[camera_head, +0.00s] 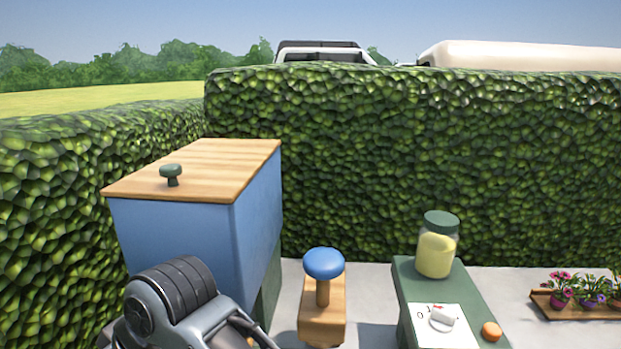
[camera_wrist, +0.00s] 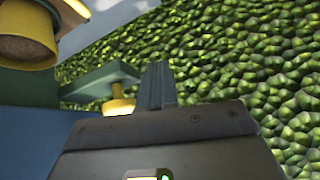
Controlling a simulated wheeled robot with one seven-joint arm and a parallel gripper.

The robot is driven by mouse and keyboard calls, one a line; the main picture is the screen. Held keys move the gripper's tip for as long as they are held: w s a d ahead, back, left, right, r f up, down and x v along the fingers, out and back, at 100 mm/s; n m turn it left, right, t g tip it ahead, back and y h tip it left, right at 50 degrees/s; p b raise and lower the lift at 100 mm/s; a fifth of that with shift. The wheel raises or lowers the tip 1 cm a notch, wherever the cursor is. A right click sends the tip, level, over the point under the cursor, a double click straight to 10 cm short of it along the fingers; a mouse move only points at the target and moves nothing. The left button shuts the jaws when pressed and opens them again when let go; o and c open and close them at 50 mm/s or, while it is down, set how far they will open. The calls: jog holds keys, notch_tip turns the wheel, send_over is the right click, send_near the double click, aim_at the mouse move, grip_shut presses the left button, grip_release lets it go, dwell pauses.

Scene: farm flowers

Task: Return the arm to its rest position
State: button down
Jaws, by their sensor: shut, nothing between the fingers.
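My arm (camera_head: 185,305) is folded low at the bottom left of the head view, in front of the blue box (camera_head: 180,250). My gripper does not show clearly there. In the wrist view my gripper (camera_wrist: 157,85) is shut, its grey fingers together and empty, pointing up the picture toward the hedge (camera_wrist: 240,60). No object touches the fingertips.
The blue box has a wooden lid (camera_head: 200,168) with a green knob (camera_head: 171,174). A blue-topped post (camera_head: 323,264) stands on a wooden block. A green table (camera_head: 475,290) holds a yellow jar (camera_head: 437,250). Potted flowers (camera_head: 590,291) stand right. A hedge (camera_head: 400,150) closes the back.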

jog(key=s+d+f+m+t, duration=0.3)
jog(key=s+d+f+m, duration=0.15)
jog(key=d, duration=0.35)
jog(key=s+d+f+m+t, duration=0.3)
jog(key=d+f+m+t, duration=0.15)
jog(key=d, duration=0.35)
jog(key=s+d+f+m+t, duration=0.25)
jog(key=s+d+f, duration=0.2)
jog(key=d, duration=0.45)
jog(key=s+d+r+m+t+h, duration=0.35)
jog(key=s+d, duration=0.65)
jog(key=d, duration=0.4)
jog(key=s+d+r+h, duration=0.3)
jog(key=s+d+r, duration=0.5)
jog(key=s+r, duration=0.1)
jog(key=shift+s+d+n+t, duration=0.15)
jog(key=shift+d+n+t, duration=0.2)
jog(key=shift+n, duration=0.05)
